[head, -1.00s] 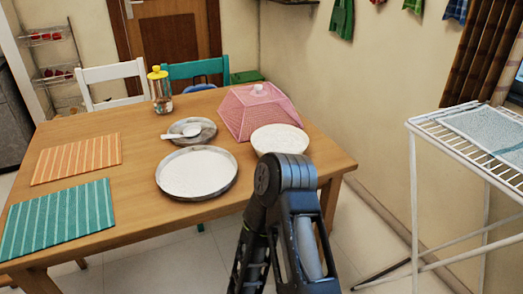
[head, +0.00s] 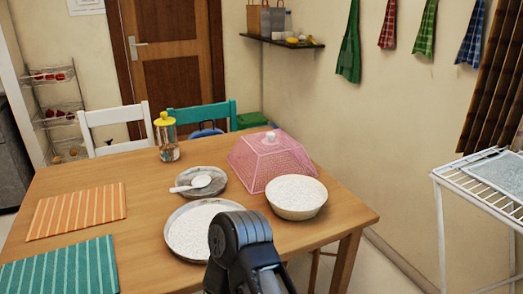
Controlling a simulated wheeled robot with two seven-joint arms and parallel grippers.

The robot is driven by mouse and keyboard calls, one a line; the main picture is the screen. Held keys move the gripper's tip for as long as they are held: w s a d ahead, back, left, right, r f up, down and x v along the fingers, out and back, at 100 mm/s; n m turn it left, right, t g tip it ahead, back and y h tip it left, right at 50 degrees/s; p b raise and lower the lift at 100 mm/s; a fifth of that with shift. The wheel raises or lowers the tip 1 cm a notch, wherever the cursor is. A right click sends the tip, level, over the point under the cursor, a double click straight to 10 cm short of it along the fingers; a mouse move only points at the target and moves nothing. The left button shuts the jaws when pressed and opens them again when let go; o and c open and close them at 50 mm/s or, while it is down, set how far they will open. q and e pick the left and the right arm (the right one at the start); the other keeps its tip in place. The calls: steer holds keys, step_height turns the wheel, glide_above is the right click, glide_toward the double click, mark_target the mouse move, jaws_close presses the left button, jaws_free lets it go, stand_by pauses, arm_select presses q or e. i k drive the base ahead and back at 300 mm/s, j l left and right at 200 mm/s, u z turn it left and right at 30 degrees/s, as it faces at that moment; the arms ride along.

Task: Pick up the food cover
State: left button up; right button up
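The food cover (head: 268,160) is a pink mesh dome with a white knob (head: 270,137) on top. It stands on the wooden table (head: 140,190) toward the back right. A bowl of white grains (head: 296,197) stands in front of it and hides part of its lower front. A dark arm link of mine rises at the bottom centre, in front of the table. Neither of my grippers' fingertips shows.
A round tray of white grains (head: 190,230) and a metal plate with a white spoon (head: 203,181) lie left of the cover. A yellow-lidded jar (head: 167,138) stands behind them. Orange (head: 76,210) and teal (head: 60,266) mats lie at left. A white drying rack (head: 460,190) stands right.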

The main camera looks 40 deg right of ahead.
mark_target(270, 139)
steer(key=i+z, duration=0.15)
steer(key=z, duration=1.55)
steer(key=l, duration=0.1)
